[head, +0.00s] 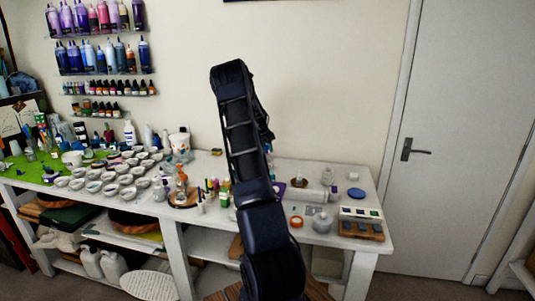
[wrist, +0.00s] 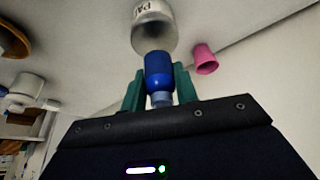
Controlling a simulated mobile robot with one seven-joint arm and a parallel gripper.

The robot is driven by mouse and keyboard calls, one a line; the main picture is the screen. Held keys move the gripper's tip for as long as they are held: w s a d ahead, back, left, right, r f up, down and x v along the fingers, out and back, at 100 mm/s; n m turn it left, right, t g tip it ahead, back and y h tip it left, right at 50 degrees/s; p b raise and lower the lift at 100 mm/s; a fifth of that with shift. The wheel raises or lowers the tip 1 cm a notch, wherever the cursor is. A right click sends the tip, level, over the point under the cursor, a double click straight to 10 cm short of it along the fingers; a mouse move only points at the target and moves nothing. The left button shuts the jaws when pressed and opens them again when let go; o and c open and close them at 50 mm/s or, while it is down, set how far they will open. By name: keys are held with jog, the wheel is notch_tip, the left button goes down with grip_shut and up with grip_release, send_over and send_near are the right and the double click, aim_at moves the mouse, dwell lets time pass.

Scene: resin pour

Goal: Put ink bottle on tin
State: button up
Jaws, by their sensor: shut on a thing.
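My gripper (wrist: 159,72) is shut on a small blue bottle (wrist: 158,70), the ink bottle, with one green finger on each side of it. A paler end of the bottle shows between the fingers. Directly beyond it in the wrist view is a rounded grey container (wrist: 154,37) with a white label reading "PA"; I cannot tell if this is the tin. The bottle overlaps it in the picture, and I cannot tell whether they touch. In the head view my arm hides the gripper and bottle.
A pink cup (wrist: 205,59) stands close to the right of the bottle in the wrist view. The white bench (head: 349,176) holds many small cups, an orange tape roll (head: 296,221), a grey jar (head: 321,222) and a blue lid (head: 356,193). Bottle shelves hang at the upper left.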

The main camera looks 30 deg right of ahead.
jog(key=shift+f, duration=1.5)
jog(key=shift+f, duration=0.1)
jog(key=o, duration=1)
jog(key=shift+c, duration=0.2)
